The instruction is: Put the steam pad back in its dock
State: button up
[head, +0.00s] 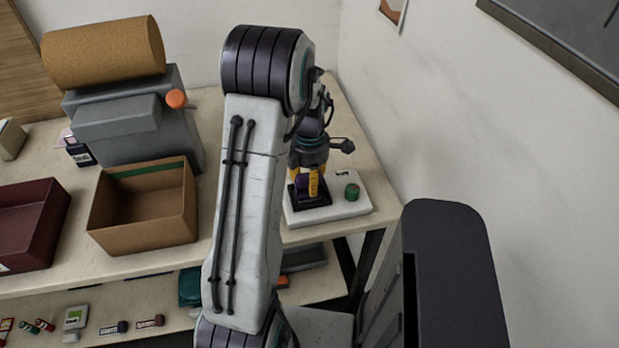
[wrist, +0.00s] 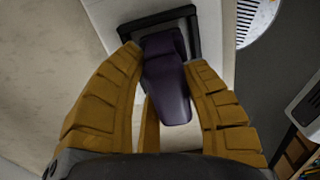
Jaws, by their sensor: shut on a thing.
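The dock is a black square frame (head: 322,203) on a white base at the right end of the bench. It also shows at the top of the wrist view (wrist: 127,32). The purple steam pad (wrist: 168,85) lies between the yellow fingers of my gripper (wrist: 163,58), which is shut on it. My gripper also shows in the head view (head: 313,182), pointing down over the dock. The pad's far end overlaps the inside of the black frame. Whether it touches the dock's floor cannot be told. In the head view, my arm and fingers hide much of the pad.
A green knob (head: 352,192) stands on the white base (head: 352,207), right of the dock. A cardboard box (head: 145,215), a maroon bin (head: 30,225) and a grey machine with a brown roll (head: 105,52) are left of my arm. A wall rises close on the right.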

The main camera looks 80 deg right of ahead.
jog(key=o, duration=1.3)
jog(key=shift+r, duration=0.1)
notch_tip(320, 180, up, 3)
jog(key=shift+d+f, duration=0.1)
jog(key=shift+r+b, duration=0.4)
jog(key=shift+b, duration=0.4)
notch_tip(320, 180, up, 7)
jog(key=b, duration=0.3)
jog(key=shift+r, duration=0.65)
